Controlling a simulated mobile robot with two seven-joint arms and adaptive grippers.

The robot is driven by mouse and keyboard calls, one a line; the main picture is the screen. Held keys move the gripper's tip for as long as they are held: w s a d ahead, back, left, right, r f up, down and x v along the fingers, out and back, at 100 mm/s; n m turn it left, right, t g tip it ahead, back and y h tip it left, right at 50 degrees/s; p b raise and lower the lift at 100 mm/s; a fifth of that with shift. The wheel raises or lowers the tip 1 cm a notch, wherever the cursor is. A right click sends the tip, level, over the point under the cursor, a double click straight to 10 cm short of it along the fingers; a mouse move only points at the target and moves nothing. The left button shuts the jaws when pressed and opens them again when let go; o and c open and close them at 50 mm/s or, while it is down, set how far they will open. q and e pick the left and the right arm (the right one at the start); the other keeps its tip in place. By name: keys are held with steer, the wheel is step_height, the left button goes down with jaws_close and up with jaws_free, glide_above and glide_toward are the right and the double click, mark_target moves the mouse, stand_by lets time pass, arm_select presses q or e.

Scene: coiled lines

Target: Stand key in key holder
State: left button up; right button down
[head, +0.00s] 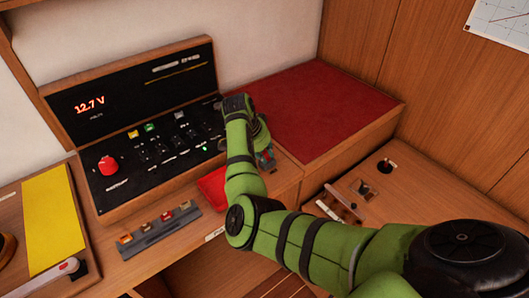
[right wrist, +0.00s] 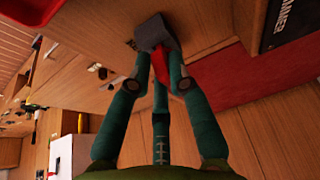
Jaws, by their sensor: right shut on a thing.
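My right gripper (right wrist: 161,72) is shut on a red piece (right wrist: 160,66), which I take to be the key; the fingers cover much of it. A grey block (right wrist: 157,32), probably the key holder, lies just beyond the fingertips against the wood. Whether the red piece is in or only in front of the block I cannot tell. In the head view the right gripper (head: 265,157) is low at the counter's edge, right of the panel box, and mostly hidden by its own green arm. My left gripper is not in view.
A black switch panel (head: 132,118) with a red knob (head: 108,165) stands to the left. A red tray (head: 212,190) and a grey rack (head: 150,241) with several coloured pieces lie in front. A red-topped raised box (head: 320,105) is behind right. A black lever (head: 385,166) stands further right.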

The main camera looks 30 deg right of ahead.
steer(key=shift+f, duration=0.3)
steer(key=c, duration=1.1)
jaws_free()
steer(key=v, duration=1.2)
steer(key=shift+d, duration=0.1)
